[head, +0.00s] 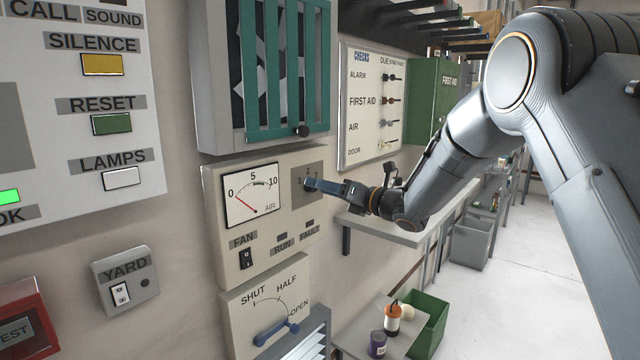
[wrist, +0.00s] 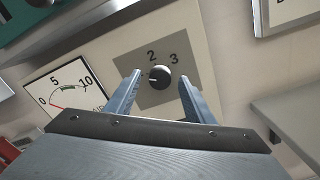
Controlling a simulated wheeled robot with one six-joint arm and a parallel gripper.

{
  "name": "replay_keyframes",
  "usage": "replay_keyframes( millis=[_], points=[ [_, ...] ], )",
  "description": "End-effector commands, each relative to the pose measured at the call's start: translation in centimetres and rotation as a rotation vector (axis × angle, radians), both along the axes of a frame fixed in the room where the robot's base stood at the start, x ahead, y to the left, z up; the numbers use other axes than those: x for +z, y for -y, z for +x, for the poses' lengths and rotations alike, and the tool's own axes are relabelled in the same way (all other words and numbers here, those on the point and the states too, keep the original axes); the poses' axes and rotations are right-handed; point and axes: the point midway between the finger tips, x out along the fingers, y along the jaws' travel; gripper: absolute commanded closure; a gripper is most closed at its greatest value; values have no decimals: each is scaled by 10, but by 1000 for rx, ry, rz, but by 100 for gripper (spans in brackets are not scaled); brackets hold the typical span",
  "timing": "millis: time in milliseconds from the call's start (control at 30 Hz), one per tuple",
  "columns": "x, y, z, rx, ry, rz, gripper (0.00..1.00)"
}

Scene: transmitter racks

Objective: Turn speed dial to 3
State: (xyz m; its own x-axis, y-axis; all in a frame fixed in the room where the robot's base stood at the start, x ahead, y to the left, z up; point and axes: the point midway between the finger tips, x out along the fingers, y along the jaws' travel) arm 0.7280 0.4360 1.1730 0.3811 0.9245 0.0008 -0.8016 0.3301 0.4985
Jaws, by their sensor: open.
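The speed dial (wrist: 160,77) is a round black knob on a grey square plate (wrist: 190,58), which also shows in the head view (head: 308,170). The numbers 2 and 3 show above it in the wrist view. A small pale mark shows on the knob's left side, away from the 3. My gripper (wrist: 159,79) is open, one finger on each side of the knob, with gaps between fingers and knob. Whether the fingertips reach the knob's depth is hard to tell. In the head view my gripper (head: 312,185) hides the knob.
The AIR gauge (head: 252,194) is left of the dial, with a FAN switch (head: 246,258) below it. A teal-slatted cabinet (head: 270,70) juts out above. A shelf (head: 385,228) is at the right, and a SHUT/HALF/OPEN lever (head: 277,332) is below.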

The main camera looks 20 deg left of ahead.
Motion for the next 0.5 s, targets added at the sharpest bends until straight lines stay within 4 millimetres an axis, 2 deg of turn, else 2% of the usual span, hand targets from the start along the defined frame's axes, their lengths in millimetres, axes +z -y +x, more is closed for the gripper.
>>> replay_keyframes(
  millis=[133, 400, 433, 500],
  points=[
    [0, -9, 4, -1, -1, 0, 52],
    [-1, -11, 5, -2, -1, -1, 52],
    [-1, -11, 5, -2, -1, -1, 53],
    [-1, -11, 5, -2, -2, 0, 65]
  ],
)
